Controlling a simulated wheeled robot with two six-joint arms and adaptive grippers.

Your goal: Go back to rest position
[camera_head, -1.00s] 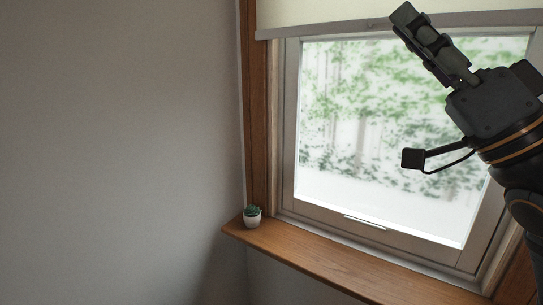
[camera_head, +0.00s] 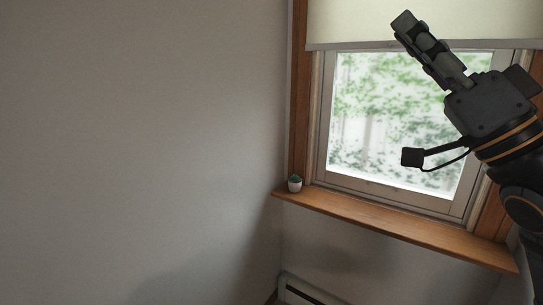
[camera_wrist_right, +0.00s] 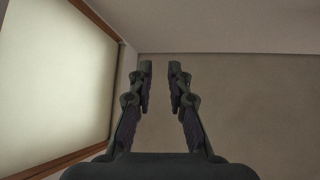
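The cream roller blind (camera_head: 400,22) covers the top of the window in the head view, its grey bottom bar (camera_head: 350,44) crossing above the bare glass. A pale panel that looks like the blind (camera_wrist_right: 55,80) fills the left of the right wrist view, inside a wooden frame. My right gripper (camera_head: 403,22) is raised and overlaps the blind in the head view; touching cannot be confirmed there. In the right wrist view my gripper's fingers (camera_wrist_right: 160,75) stand apart with nothing between them, and the panel lies off to their left. My left gripper is not in view.
The window (camera_head: 395,130) sits in a wooden frame above a wooden sill (camera_head: 390,226). A baseboard heater (camera_head: 305,292) runs low on the wall. The left wall is bare.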

